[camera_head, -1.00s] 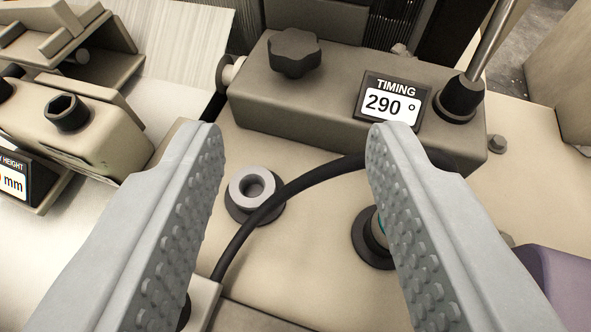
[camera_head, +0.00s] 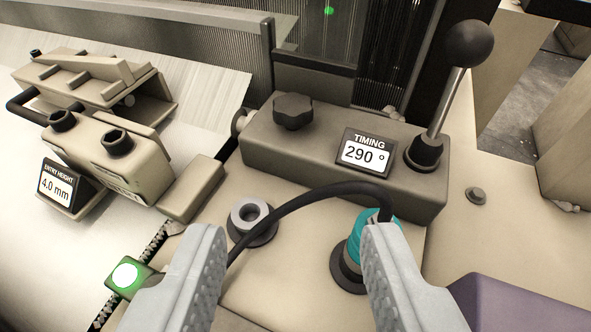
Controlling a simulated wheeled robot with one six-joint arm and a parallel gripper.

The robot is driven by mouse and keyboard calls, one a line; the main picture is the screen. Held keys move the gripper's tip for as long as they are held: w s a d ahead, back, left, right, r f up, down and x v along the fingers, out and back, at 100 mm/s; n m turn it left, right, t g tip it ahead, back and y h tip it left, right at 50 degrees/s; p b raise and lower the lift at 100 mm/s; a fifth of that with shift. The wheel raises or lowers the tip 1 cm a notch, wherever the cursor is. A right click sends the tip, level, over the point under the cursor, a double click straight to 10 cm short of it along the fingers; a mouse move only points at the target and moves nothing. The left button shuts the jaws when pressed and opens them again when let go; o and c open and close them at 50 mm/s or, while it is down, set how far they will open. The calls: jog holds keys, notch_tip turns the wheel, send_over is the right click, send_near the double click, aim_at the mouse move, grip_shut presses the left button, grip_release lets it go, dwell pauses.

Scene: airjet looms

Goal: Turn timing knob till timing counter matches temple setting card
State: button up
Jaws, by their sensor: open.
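The timing knob (camera_head: 293,111), dark and lobed, stands upright on the left part of a grey-brown box. The timing counter (camera_head: 364,154) on the same box reads 290 °. My gripper (camera_head: 293,245) is open and empty, its two grey ribbed fingers wide apart. It is nearer the camera than the box, and the knob shows beyond the fingertips, apart from them. I cannot make out a temple setting card in this view.
A lever with a black ball (camera_head: 470,44) rises at the box's right end. A black cable (camera_head: 310,194) arches from a teal fitting (camera_head: 362,236) between the fingers. An entry height display (camera_head: 56,186) reads 4.0 mm at left. A purple block (camera_head: 520,305) is at lower right.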

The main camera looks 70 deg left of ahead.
send_near(292, 108)
jog(key=x, duration=0.8)
jog(key=shift+w+a+f, duration=0.1)
dwell(0.4)
jog(key=c, duration=0.7)
